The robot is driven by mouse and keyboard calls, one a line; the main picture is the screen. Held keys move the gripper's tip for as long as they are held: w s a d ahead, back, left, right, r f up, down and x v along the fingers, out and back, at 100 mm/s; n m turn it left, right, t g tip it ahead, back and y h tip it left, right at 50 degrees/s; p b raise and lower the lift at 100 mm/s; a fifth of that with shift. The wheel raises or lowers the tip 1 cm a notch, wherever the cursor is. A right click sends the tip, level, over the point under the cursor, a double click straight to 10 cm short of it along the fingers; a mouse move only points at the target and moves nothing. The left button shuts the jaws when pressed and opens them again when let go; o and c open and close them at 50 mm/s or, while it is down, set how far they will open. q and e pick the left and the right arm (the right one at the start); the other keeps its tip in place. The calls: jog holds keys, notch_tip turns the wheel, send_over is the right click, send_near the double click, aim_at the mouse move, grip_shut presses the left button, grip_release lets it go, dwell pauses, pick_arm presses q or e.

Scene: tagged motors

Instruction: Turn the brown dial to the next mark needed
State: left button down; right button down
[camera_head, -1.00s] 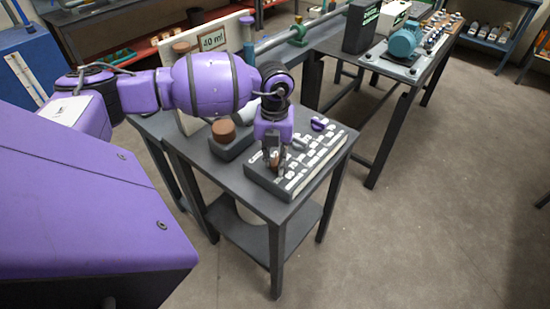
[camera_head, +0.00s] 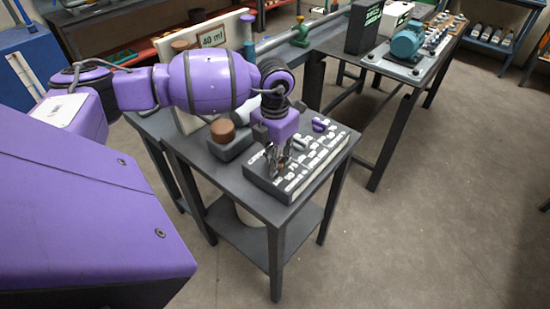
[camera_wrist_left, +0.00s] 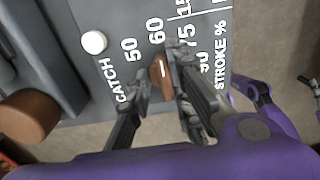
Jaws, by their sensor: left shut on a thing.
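The brown dial (camera_wrist_left: 162,76) sits on a grey panel (camera_wrist_left: 100,15) with white lettering. In the left wrist view the numbers 50, 60, 75 and 90 stand around it, with CATCH at one side and STROKE % at the other. A short white line on the dial points up, roughly toward the side of 60 and 75; the exact mark is hard to tell. My left gripper (camera_wrist_left: 160,84) is shut on the dial, one finger on each side. In the head view the left gripper (camera_head: 278,162) points down at the panel and mostly hides the dial. My right gripper is not in view.
A purple knob (camera_head: 320,125) stands at the panel's far end. A grey block with a brown round top (camera_head: 222,130) stands left of the panel, near my arm. A teal motor (camera_head: 407,40) sits on another table.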

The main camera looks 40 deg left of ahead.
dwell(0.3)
pick_arm(q)
jog(key=c, duration=1.6)
grip_release()
jog(key=shift+r, duration=0.2)
notch_tip(320, 180, up, 12)
jog(key=shift+f, duration=0.15)
jog(key=shift+f, duration=0.1)
